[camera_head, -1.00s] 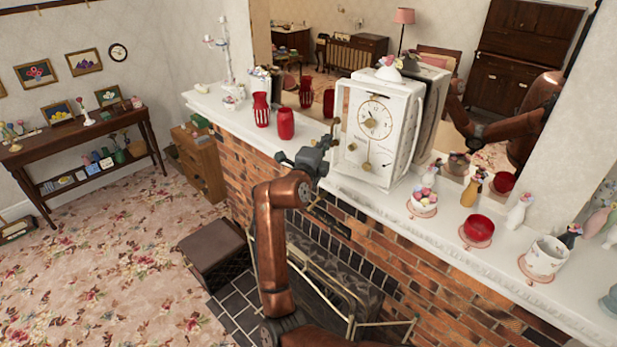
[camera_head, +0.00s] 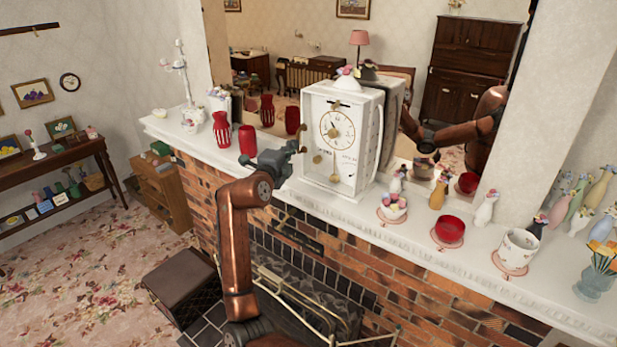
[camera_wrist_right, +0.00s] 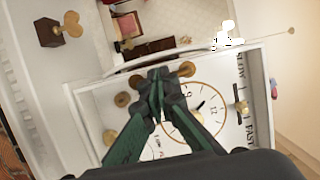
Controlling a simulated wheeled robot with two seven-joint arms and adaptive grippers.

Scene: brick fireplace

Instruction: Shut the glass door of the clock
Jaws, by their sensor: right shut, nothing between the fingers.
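The white box clock (camera_head: 368,150) stands on the mantel in the head view, its round dial (camera_head: 338,130) facing left and forward. The dial also shows in the right wrist view (camera_wrist_right: 208,98), with brass knobs and the words SLOW and FAST. I cannot make out the clear pane of the glass door or tell how far it stands open. My right gripper (camera_head: 301,147) is at the clock's front left edge. In the right wrist view its fingertips (camera_wrist_right: 158,78) are together and empty, in front of the clock face; contact cannot be told. My left gripper is not in view.
On the white mantel (camera_head: 400,228), red vases (camera_head: 247,139) stand left of the clock. A mirror behind reflects my arm.

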